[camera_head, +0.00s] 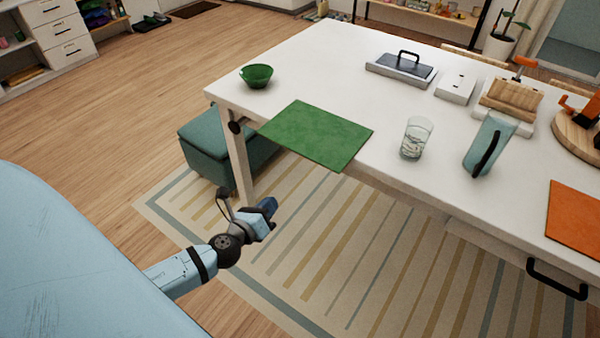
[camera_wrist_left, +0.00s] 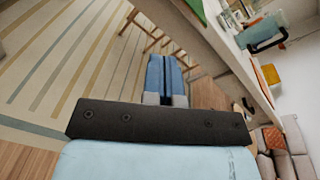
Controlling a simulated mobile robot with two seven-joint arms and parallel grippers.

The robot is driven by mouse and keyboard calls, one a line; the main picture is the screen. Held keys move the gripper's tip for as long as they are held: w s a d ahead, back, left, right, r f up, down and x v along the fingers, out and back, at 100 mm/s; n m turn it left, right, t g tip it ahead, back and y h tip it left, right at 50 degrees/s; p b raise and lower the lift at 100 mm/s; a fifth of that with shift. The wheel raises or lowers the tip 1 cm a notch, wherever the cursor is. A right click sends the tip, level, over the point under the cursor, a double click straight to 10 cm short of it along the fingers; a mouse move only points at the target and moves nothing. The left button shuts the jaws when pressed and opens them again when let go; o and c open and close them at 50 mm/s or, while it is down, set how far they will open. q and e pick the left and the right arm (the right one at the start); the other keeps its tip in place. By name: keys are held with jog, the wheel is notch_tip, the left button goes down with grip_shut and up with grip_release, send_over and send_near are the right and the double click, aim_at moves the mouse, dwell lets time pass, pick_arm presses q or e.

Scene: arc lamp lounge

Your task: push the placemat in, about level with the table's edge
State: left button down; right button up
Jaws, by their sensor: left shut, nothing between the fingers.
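The green placemat (camera_head: 318,134) lies on the white table (camera_head: 330,55) near its front-left corner. Its near edge sticks out past the table's front edge. A sliver of it also shows at the top of the left wrist view (camera_wrist_left: 196,10). My left gripper (camera_head: 268,207) is shut and empty, in front of the table and apart from the placemat, over the striped rug. Its closed blue fingers show in the left wrist view (camera_wrist_left: 166,78). My right gripper is not in view.
A green bowl (camera_head: 257,76) stands left of the placemat, and a glass (camera_head: 415,138) and a teal pitcher (camera_head: 485,145) stand right of it. An orange placemat (camera_head: 577,218) lies farther right. A teal ottoman (camera_head: 215,145) stands by the table's left leg.

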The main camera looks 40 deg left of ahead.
pick_arm(q)
jog(key=w+a+m+t+b, duration=0.1)
jog(key=w+a+m, duration=0.1)
jog(key=m, duration=0.3)
jog(key=m+p, duration=0.2)
send_near(311, 150)
jog(key=w, duration=0.4)
jog(key=shift+w+a+f+h, duration=0.15)
jog(key=shift+w+h, duration=0.15)
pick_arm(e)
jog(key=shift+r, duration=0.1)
pick_arm(q)
jog(key=w, duration=0.5)
jog(key=shift+w, duration=0.3)
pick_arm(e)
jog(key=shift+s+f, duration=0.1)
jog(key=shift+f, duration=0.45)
pick_arm(q)
jog(key=shift+s+a+f, duration=0.1)
